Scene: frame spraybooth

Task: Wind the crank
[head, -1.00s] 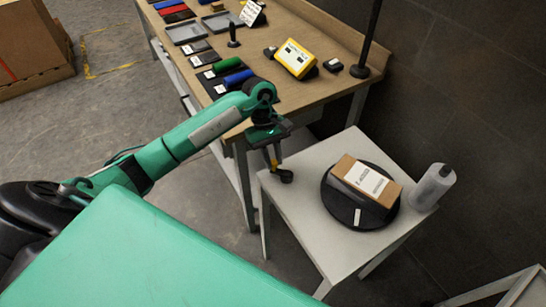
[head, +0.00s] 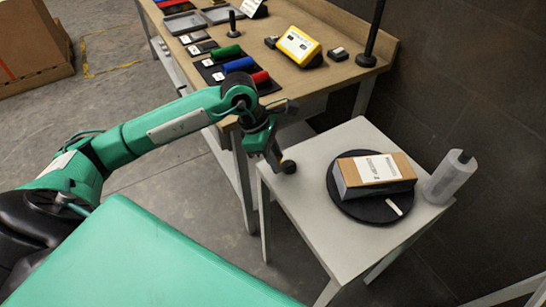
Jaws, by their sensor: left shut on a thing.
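The crank shows as a dark round knob (head: 288,167) at the left edge of a small light-grey table (head: 331,230). My left gripper (head: 278,158) reaches down to it from the left and is shut on the crank; the jaws hide most of it. On the table, a black turntable (head: 366,211) carries a brown carton (head: 374,173) with a white label. A small white strip (head: 394,207) lies on the turntable's near right part. My right gripper is not in view.
A wooden workbench (head: 340,71) behind holds a yellow device (head: 298,46), coloured rolls and trays. A dark post (head: 372,34) rises from its right end. Dark wall at right.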

